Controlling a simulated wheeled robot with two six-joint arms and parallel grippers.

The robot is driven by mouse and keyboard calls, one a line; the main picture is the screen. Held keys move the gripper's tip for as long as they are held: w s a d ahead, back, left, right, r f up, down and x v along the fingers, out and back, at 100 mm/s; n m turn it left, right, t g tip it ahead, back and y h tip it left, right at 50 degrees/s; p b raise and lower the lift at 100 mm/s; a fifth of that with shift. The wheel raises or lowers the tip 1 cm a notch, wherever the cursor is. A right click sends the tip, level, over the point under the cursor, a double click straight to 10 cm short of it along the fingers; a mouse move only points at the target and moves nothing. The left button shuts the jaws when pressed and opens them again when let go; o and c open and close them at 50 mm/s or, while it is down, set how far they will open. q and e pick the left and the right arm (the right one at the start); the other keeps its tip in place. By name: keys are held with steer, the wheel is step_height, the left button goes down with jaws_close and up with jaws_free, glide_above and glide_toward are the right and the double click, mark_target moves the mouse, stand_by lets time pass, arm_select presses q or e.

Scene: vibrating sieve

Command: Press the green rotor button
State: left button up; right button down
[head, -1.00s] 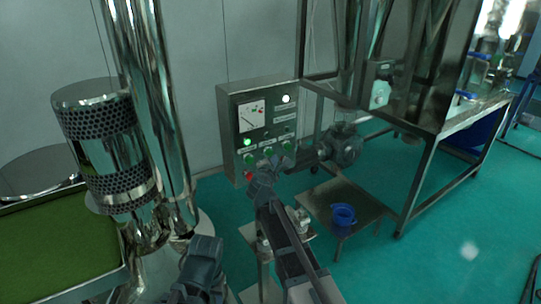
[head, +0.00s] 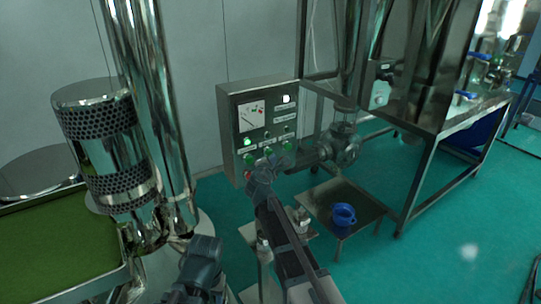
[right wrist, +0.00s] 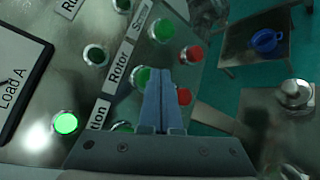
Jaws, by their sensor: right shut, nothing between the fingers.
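The control panel (head: 237,123) stands at the back wall in the head view. In the right wrist view it shows tilted, with green and red buttons. The green rotor button (right wrist: 140,76) is beside the "Rotor" label (right wrist: 117,70). My right gripper (right wrist: 159,70) is shut and empty, its fingertips over the button's right edge; I cannot tell whether they touch. In the head view my right gripper (head: 260,167) is at the panel's lower front and hides part of the button row. My left gripper (head: 205,250) shows dark at the bottom; its fingers cannot be made out.
Another green button (right wrist: 162,27) and a red button (right wrist: 182,97) lie close to the fingers. A lit green lamp (right wrist: 65,122) is at the left. A low metal table (head: 368,197) with a blue cup (head: 343,215) stands right of the panel. Shiny columns (head: 160,90) rise at the left.

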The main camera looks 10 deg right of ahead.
steer(key=shift+w+a, duration=0.15)
steer(key=shift+w, duration=0.3)
stand_by(0.4)
steer(key=shift+s, duration=0.1)
stand_by(0.3)
steer(key=shift+s+d, duration=0.3)
steer(key=shift+s, duration=0.45)
steer(key=shift+s+d, duration=0.3)
steer(key=shift+s, duration=0.5)
steer(key=shift+s+d, duration=0.25)
steer(key=shift+s, duration=0.5)
steer(key=shift+s+d, duration=0.3)
steer(key=shift+s, duration=0.5)
